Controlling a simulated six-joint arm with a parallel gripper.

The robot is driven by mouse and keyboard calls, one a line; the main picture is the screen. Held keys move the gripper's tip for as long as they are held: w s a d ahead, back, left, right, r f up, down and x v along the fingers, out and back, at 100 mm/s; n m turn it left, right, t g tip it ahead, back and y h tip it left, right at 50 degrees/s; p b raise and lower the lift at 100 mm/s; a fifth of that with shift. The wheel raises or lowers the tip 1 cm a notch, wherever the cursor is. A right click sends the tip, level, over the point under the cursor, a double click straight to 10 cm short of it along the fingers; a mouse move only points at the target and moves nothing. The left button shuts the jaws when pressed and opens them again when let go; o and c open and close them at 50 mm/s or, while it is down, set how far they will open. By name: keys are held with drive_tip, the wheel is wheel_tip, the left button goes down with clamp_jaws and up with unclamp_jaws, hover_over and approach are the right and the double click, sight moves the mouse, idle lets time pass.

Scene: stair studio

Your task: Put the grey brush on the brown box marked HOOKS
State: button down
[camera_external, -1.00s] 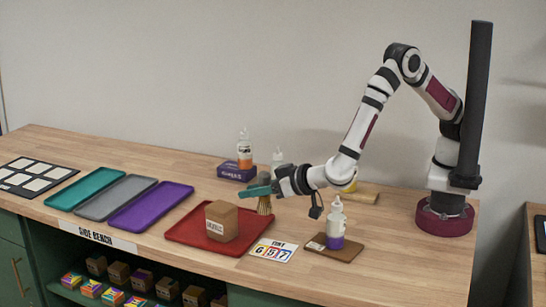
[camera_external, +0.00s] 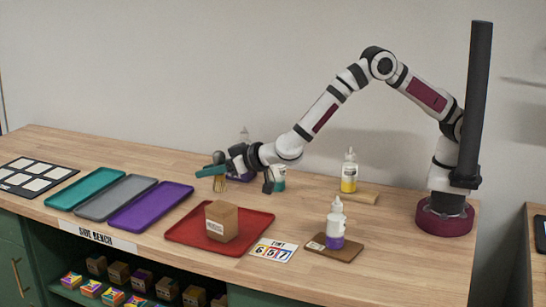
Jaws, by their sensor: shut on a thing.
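My gripper (camera_external: 212,171), with teal fingers, is shut on the brush (camera_external: 219,184). The brush hangs upright with its tan bristles down and a grey end above the fingers. It is in the air behind the brown box, over the back part of the bench. The brown box (camera_external: 222,221) stands on the red tray (camera_external: 183,236). It has a small white label on its front, too small to read. My gripper is apart from the box, and the top of the box is bare.
A purple box (camera_external: 237,167) with a bottle is partly hidden behind my wrist. A teal bottle (camera_external: 279,182) is beside it. A yellow bottle (camera_external: 349,174) and a purple bottle (camera_external: 336,227) stand to the right. Teal, grey and purple trays (camera_external: 150,206) lie empty at left.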

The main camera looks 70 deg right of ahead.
wheel_tip(320, 180, down, 4)
drive_tip(key=shift+a+f, duration=0.1)
drive_tip(key=c, duration=0.6)
unclamp_jaws()
